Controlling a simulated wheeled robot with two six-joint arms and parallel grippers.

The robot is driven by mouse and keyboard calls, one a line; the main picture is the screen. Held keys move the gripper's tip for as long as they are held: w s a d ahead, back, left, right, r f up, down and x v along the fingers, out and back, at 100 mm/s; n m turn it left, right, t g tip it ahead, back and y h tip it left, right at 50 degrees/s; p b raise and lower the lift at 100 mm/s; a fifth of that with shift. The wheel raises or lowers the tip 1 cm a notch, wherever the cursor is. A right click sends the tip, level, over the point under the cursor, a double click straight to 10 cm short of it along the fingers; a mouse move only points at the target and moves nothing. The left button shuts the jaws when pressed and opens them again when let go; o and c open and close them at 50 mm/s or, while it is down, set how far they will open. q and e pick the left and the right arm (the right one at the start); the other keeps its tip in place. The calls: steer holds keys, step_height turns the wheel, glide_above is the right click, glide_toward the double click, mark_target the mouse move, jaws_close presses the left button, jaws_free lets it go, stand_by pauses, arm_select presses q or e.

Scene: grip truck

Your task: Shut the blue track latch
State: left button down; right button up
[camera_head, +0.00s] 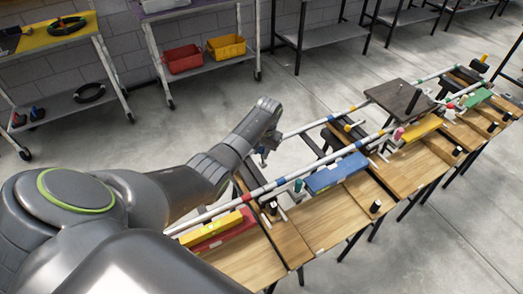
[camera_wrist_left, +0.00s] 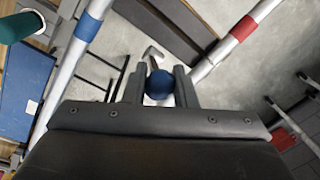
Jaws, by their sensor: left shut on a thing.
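The blue track latch shows as a round blue knob (camera_wrist_left: 159,84) between the two fingers of my left gripper in the left wrist view. A grey bent metal piece (camera_wrist_left: 153,53) shows just beyond the knob. My left gripper (camera_wrist_left: 160,88) is shut on the knob. In the head view the left gripper (camera_head: 265,148) is at the far rail of the track, and the hand mostly hides the knob there. The near track rail (camera_head: 320,165) has red, blue and white bands. My right gripper is in neither view.
A blue block (camera_head: 337,173) lies on the wooden bench (camera_head: 325,218) to the right of the hand. Yellow and red bars (camera_head: 215,232) lie at its near end. A dark platform (camera_head: 400,98) sits farther along the track. Shelves with red (camera_head: 183,58) and yellow bins stand behind.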

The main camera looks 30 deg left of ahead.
arm_select(q)
steer(key=shift+s+a+r+p, duration=0.15)
steer(key=shift+s+p, duration=0.1)
steer(key=shift+p, duration=0.45)
steer(key=shift+s+a+f+t+h+p, duration=0.4)
steer(key=shift+s+t+h+p, duration=0.2)
steer(key=shift+t, duration=0.4)
steer(key=shift+s+a+f+t+h+p, duration=0.45)
steer(key=shift+s+t+h, duration=0.15)
steer(key=shift+t, duration=0.4)
steer(key=shift+s+a+f+t+h+p, duration=0.35)
steer(key=shift+s+t+h+p, duration=0.3)
steer(key=shift+t, duration=0.35)
steer(key=shift+s, duration=0.1)
steer(key=c, duration=1.2)
jaws_free()
